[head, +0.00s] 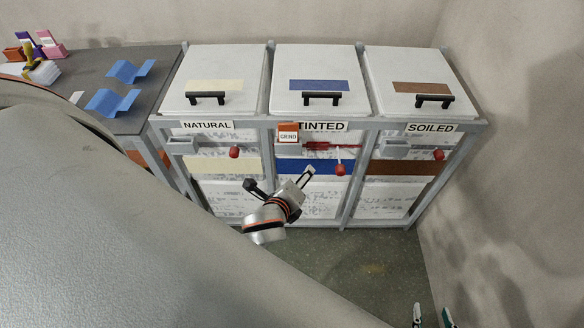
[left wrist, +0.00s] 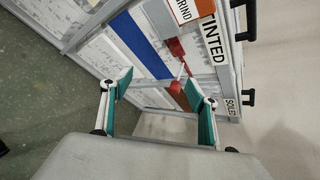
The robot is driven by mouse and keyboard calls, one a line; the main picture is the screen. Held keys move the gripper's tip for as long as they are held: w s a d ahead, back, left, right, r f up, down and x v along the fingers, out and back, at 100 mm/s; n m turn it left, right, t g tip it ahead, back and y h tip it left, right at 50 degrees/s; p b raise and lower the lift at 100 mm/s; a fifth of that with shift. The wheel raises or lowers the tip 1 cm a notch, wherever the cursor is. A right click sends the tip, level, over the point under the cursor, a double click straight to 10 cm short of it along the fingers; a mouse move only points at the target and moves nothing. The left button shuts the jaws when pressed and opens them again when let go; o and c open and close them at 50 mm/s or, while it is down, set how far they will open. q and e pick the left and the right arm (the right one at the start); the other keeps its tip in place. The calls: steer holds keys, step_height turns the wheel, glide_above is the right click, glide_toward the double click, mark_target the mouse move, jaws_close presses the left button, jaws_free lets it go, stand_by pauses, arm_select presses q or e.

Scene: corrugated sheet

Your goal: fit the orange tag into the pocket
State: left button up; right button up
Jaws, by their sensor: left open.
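The orange tag (head: 288,132), orange on top and white with "GRIND" below, stands upright at the left of the TINTED bin's front. It also shows at the top edge of the left wrist view (left wrist: 188,10). Its lower edge and the pocket behind it are too small to make out, so I cannot tell how it sits.
Grey pockets show on the NATURAL bin (head: 183,146) and the SOILED bin (head: 395,148). Red knobs on levers stick out, one on the TINTED bin (head: 340,170). A grey table (head: 150,90) with blue folded pieces stands left. A wall bounds the right; the floor in front is clear.

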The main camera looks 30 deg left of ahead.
arm_select(q)
steer(key=s+d+f+n+h, duration=0.5)
steer(key=s+f+n, duration=0.3)
steer(key=n, duration=1)
steer(key=shift+s+d+f+g, duration=0.2)
steer(key=shift+s+d+g, duration=0.15)
steer(key=shift+s, duration=1.35)
